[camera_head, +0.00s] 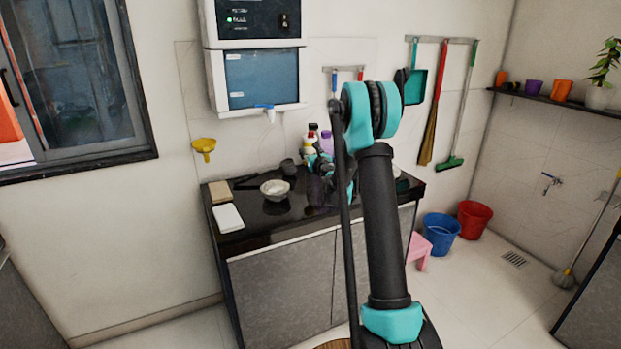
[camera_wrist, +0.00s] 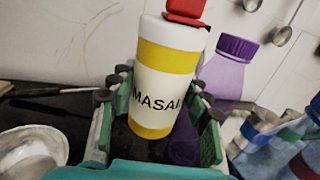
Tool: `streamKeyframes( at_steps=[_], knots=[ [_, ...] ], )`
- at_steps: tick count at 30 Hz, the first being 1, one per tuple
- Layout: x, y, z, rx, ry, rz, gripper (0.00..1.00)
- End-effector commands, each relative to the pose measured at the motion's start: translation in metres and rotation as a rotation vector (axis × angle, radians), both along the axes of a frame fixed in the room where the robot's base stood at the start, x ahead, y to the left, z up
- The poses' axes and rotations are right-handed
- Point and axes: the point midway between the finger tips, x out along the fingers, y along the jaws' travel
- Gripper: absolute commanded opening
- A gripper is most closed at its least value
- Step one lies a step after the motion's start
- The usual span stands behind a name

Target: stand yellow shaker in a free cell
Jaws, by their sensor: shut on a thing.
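The yellow shaker (camera_wrist: 160,85) is a white and yellow cylinder with a red cap and a label reading "MASAL", slightly tilted in the wrist view. My gripper (camera_wrist: 158,92) is shut on it, with a finger on each side of its body. In the head view my gripper (camera_head: 325,167) is over the back of the dark counter, partly hidden by my arm. I cannot make out the free cell or its holder in either view.
A purple bottle (camera_wrist: 226,75) stands just behind the shaker to the right. Bluish items (camera_wrist: 265,150) are at lower right. A white bowl (camera_head: 275,189) and a white board (camera_head: 228,217) lie on the counter (camera_head: 262,232). Ladles (camera_wrist: 282,36) hang on the wall.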

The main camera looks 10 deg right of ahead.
Motion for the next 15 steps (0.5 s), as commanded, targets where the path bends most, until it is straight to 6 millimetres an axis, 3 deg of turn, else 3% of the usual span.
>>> streamKeyframes(
  at_steps=[6,15],
  knots=[
    [0.001,0.0,-0.051,0.0,0.0,0.0,0.11],
    [0.0,0.0,-0.079,0.0,0.0,0.0,0.11]
  ],
)
